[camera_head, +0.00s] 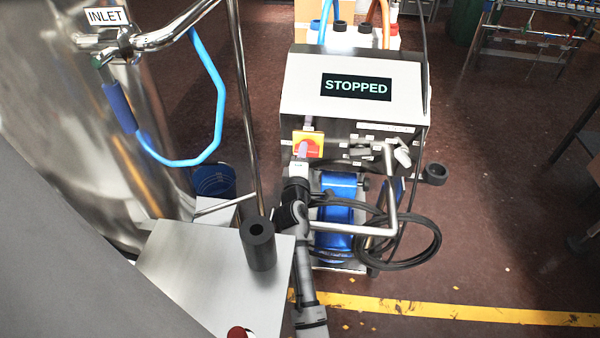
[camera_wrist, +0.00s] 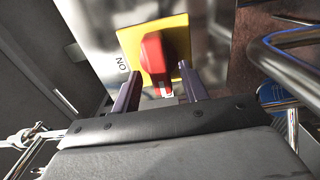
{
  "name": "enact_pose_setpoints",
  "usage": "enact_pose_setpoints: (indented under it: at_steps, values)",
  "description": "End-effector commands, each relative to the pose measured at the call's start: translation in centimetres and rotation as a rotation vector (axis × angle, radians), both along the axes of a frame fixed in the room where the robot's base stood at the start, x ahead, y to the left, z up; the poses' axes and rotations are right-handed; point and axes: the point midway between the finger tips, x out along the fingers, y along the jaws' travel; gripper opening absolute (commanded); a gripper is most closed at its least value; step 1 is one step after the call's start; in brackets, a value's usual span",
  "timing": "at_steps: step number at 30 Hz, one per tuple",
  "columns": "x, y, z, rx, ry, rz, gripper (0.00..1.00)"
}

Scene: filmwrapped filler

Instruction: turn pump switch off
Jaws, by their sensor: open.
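The pump switch is a red rotary knob (camera_wrist: 152,55) on a yellow plate (camera_wrist: 181,27), with an ON label beside the plate at the left of the wrist view. In the head view the yellow plate (camera_head: 316,138) sits on the front of the pump cabinet (camera_head: 300,85), whose display (camera_head: 356,87) reads STOPPED. My gripper (camera_wrist: 159,72) is open, with one finger on each side of the knob's lower part. Whether the fingers touch the knob cannot be told. In the head view my gripper (camera_head: 302,152) partly covers the knob.
A bent metal handle (camera_head: 390,190) and a coiled black cable (camera_head: 410,245) are right of my arm. A steel table (camera_head: 180,270) with a black cylinder (camera_head: 257,245) stands left of it. A steel tank (camera_head: 60,110) with a blue hose (camera_head: 220,105) is farther left.

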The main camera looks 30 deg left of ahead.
Motion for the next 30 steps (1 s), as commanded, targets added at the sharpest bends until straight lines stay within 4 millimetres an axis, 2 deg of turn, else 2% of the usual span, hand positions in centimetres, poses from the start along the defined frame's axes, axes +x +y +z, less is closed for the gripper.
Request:
enact_pose_setpoints:
  at_steps: [12, 16, 22, 30]
  values:
    - [-7.9, -3.7, -0.4, 0.000, 0.002, 0.001, 0.44]
    - [-9.8, -4.7, -0.3, 0.000, 0.001, 0.001, 0.44]
    - [-11.3, -5.4, -0.1, -0.001, 0.000, 0.001, 0.44]
    - [-11.6, -5.6, 0.0, -0.002, -0.001, 0.000, 0.44]
